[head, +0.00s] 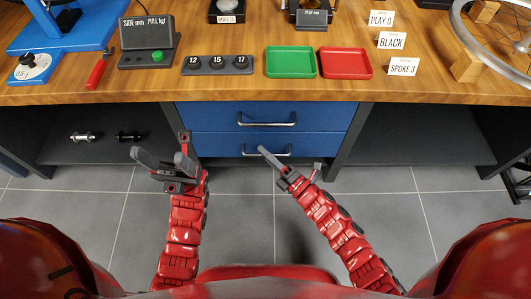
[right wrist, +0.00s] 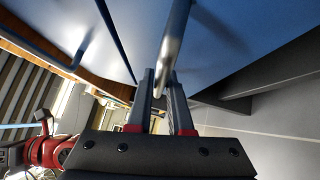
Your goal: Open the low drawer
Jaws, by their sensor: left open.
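The low drawer (head: 310,144) is the lower of two blue drawer fronts under the workbench. It looks closed, in line with the upper one. Its metal bar handle (head: 281,155) also shows in the right wrist view (right wrist: 177,38).
The upper drawer (head: 312,115) has its own bar handle (head: 267,120). Open dark shelves flank the drawers; the left one holds two small hubs (head: 84,136). The wooden bench top (head: 225,89) overhangs, with green (head: 291,62) and red (head: 345,63) trays. The tiled floor in front is clear.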

